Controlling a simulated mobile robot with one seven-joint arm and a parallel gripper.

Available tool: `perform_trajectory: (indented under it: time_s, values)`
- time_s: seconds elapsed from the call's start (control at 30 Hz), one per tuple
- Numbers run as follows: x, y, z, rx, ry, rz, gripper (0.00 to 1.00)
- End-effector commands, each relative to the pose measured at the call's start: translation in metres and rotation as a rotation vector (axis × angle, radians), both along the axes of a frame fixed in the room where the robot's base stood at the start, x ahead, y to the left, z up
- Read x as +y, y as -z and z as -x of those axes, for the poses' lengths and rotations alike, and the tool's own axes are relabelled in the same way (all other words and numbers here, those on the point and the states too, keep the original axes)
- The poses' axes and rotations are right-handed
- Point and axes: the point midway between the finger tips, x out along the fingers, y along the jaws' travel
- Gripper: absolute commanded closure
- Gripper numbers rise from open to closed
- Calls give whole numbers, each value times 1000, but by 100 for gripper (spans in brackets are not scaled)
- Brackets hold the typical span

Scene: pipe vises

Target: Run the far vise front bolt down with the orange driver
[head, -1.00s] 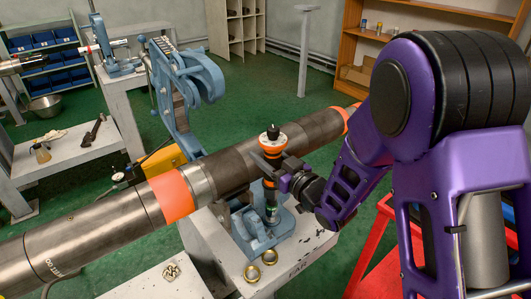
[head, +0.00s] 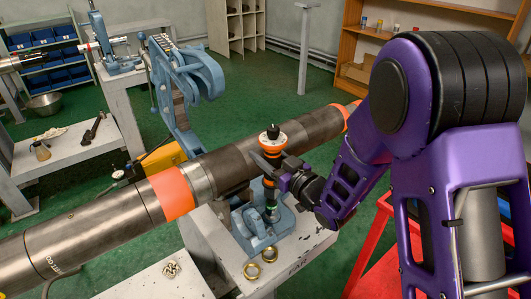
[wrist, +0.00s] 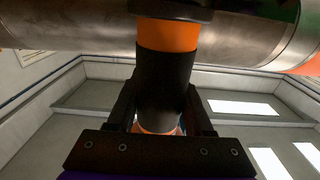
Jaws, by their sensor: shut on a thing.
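My gripper (head: 269,168) is shut on the driver's black grip, coming from the right. In the wrist view, the driver (wrist: 166,75) fills the middle between the fingers, with the pipe behind it. The driver's lower end is over the blue far vise (head: 254,240) on the block marked FAR (head: 299,267). The front bolt is hidden under the driver; I cannot tell whether the driver's tip sits on it.
Two brass rings (head: 261,261) lie on the FAR block in front of the vise. A red stand (head: 370,260) is at lower right, beside my arm. An open blue vise yoke (head: 190,80) stands behind the pipe.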

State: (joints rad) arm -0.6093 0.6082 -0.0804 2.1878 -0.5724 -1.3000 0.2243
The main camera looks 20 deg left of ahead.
Motion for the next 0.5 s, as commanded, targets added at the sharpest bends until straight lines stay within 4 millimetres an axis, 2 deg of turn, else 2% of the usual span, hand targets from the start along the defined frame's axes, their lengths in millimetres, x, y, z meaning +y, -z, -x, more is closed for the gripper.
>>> perform_trajectory:
  time_s: [0.5]
  values:
    - [0, 5, -1, -3, 0, -4, 100]
